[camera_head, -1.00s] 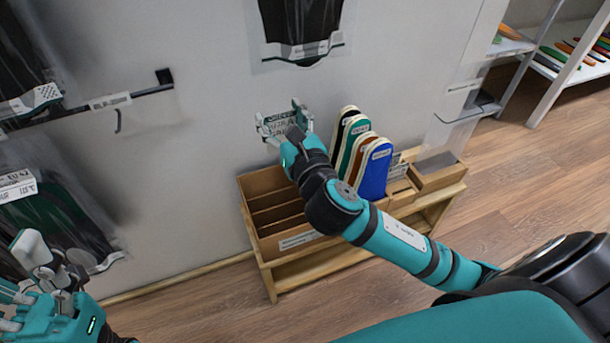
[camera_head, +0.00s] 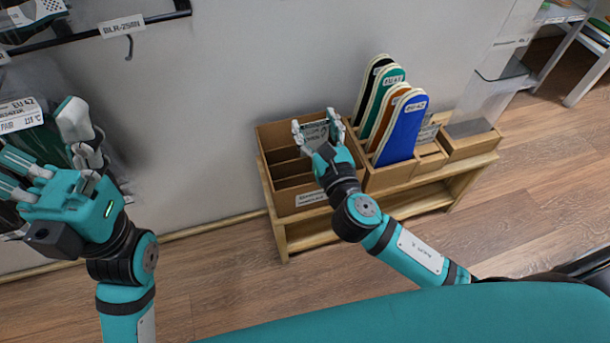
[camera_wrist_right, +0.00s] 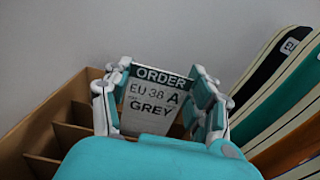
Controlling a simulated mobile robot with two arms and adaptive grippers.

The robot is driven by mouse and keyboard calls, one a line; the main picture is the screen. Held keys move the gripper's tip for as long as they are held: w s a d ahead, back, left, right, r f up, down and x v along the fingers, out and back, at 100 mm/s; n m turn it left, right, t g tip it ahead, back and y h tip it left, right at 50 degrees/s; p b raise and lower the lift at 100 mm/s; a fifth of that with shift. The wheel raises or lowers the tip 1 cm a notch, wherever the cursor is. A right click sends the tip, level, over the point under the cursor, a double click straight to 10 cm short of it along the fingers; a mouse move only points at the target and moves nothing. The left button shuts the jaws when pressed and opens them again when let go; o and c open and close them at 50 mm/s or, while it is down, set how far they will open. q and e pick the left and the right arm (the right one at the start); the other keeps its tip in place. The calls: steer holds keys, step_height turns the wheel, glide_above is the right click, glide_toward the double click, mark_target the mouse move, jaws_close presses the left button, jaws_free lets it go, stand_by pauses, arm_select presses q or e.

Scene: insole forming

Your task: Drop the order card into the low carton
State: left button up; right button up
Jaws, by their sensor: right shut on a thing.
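My right gripper (camera_head: 315,122) is shut on the order card (camera_head: 314,134), a small grey-white card. In the right wrist view the card (camera_wrist_right: 150,102) stands tilted between the fingers and reads ORDER, EU 38 A, GREY. The card is above the divided brown carton (camera_head: 292,203), whose open compartments show to the left of the fingers. A smaller, lower carton (camera_head: 431,163) stands on the same bench, right of the insoles, with a card in or behind it. My left gripper (camera_head: 45,150) is open and empty at the left.
Upright insoles in black, green, orange and blue (camera_head: 402,130) stand right of my right gripper, close to it. A carton with a grey top (camera_head: 470,128) is at the bench's right end. A wooden bench (camera_head: 440,200) carries everything. Bagged items hang on the left wall rail (camera_head: 75,35).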

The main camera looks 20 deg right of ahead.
steer(key=shift+f, duration=0.1)
steer(key=o, duration=0.8)
steer(key=shift+c, duration=0.2)
steer(key=s, duration=1.2)
steer(key=shift+d, duration=0.25)
steer(key=shift+s+f, duration=0.1)
